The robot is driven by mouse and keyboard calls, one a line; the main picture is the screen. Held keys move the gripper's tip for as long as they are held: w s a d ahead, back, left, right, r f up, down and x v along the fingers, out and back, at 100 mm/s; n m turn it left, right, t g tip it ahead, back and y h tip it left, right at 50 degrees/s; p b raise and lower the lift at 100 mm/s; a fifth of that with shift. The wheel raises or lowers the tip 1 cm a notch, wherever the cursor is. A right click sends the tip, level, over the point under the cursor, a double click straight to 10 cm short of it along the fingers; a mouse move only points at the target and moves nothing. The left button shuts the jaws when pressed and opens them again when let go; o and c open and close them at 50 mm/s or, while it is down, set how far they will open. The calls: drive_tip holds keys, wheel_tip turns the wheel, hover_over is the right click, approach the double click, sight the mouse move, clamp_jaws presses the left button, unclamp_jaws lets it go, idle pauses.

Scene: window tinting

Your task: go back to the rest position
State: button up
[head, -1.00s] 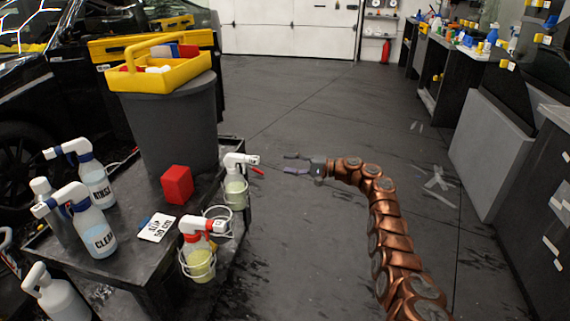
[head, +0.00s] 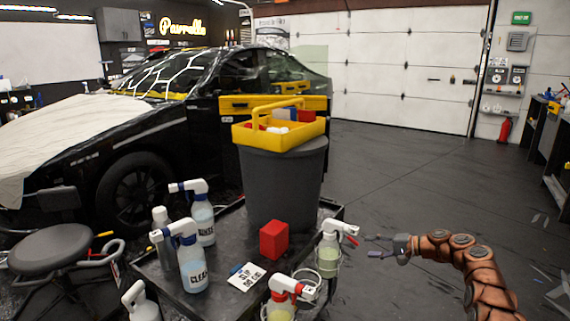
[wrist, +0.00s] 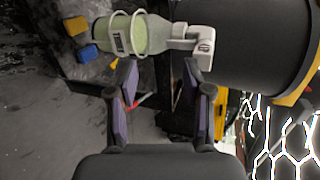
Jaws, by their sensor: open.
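My gripper (head: 370,245) is open and empty at the end of my copper-coloured arm. In the head view it is just right of a spray bottle (head: 328,260) with a white head, red trigger and pale liquid, held in a wire ring on the cart's right side. In the wrist view, my gripper (wrist: 160,90) has its two purple-padded fingers spread, with nothing between them. The spray bottle (wrist: 140,36) lies beyond the fingertips in that view, apart from them as far as I can tell.
The black cart (head: 215,300) carries a red block (head: 273,240), a bottle marked CLEAN (head: 193,270), a bottle marked RINSE (head: 203,222) and a grey bin (head: 280,190) with a yellow caddy (head: 262,138). A stool (head: 50,248) stands left. The floor (head: 420,180) to the right is open.

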drive_tip(key=s+a+r+n+g+h, duration=0.1)
drive_tip(key=s+a+r+g+h, duration=0.2)
drive_tip(key=s, duration=0.8)
drive_tip(key=s+a+r+g+h, duration=0.2)
drive_tip(key=s+a+r+h, duration=0.15)
drive_tip(key=s, duration=0.75)
drive_tip(key=s+a+r+n+g+h, duration=0.1)
drive_tip(key=s+a+r+g+h, duration=0.3)
drive_tip(key=s, duration=0.8)
drive_tip(key=s+a+f+n+h, duration=0.2)
drive_tip(key=s+n, duration=0.3)
drive_tip(key=s, duration=2.3)
wheel_tip(320, 180, up, 21)
drive_tip(key=p, duration=1.9)
drive_tip(key=shift+s+p, duration=0.2)
drive_tip(key=shift+p, duration=0.2)
drive_tip(key=shift+c, duration=0.8)
drive_tip(key=shift+a, duration=0.1)
